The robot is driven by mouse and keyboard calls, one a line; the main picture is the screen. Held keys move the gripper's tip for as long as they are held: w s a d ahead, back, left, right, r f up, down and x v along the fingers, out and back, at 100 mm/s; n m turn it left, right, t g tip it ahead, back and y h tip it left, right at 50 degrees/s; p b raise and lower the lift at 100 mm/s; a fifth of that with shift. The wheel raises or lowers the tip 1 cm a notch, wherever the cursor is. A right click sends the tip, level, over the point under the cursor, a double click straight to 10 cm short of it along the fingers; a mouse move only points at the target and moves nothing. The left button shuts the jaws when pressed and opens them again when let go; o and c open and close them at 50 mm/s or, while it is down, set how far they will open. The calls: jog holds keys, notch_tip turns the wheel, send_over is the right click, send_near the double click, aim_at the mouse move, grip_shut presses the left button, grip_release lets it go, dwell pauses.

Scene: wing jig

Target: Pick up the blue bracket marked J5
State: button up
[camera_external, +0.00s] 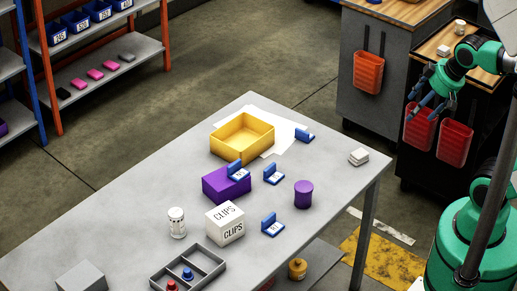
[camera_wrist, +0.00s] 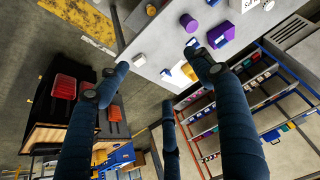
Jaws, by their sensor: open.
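Several blue L-shaped brackets with white labels are on the grey table: one at the far edge (camera_external: 305,135), one on the purple box (camera_external: 238,173), one right of that box (camera_external: 273,174), one nearest the front (camera_external: 272,225). The labels are too small to read surely, so I cannot tell which is J5. A blue bracket (camera_wrist: 222,36) also shows in the wrist view. My gripper (camera_external: 425,106) is open and empty, right of the table and well apart from the brackets. Its dark blue fingers (camera_wrist: 150,88) are spread in the wrist view.
On the table (camera_external: 120,232) stand a yellow bin (camera_external: 243,148), purple box (camera_external: 217,186), purple cylinder (camera_external: 303,194), white CLIPS box (camera_external: 225,224), white jar (camera_external: 177,222) and grey divided tray (camera_external: 160,268). Dark cabinets with red bins (camera_external: 368,72) stand behind; shelves are at left.

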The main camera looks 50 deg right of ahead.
dwell(0.4)
jog(key=shift+o, duration=0.6)
jog(key=shift+w, duration=0.1)
jog(key=w+a+f+g, duration=0.2)
jog(key=w, duration=1.2)
jog(key=w+a+f+g, duration=0.1)
jog(key=w+f, duration=0.2)
jog(key=w, duration=1.1)
jog(key=w+a+f+g, duration=0.1)
jog(key=w+a+f, duration=0.1)
jog(key=w+f, duration=0.8)
jog(key=w+a+f+g, duration=0.1)
jog(key=w+a+f, duration=0.2)
jog(key=w+f, duration=0.7)
notch_tip(320, 180, down, 6)
jog(key=shift+f+n+g, duration=0.25)
jog(key=shift+n+g, duration=0.05)
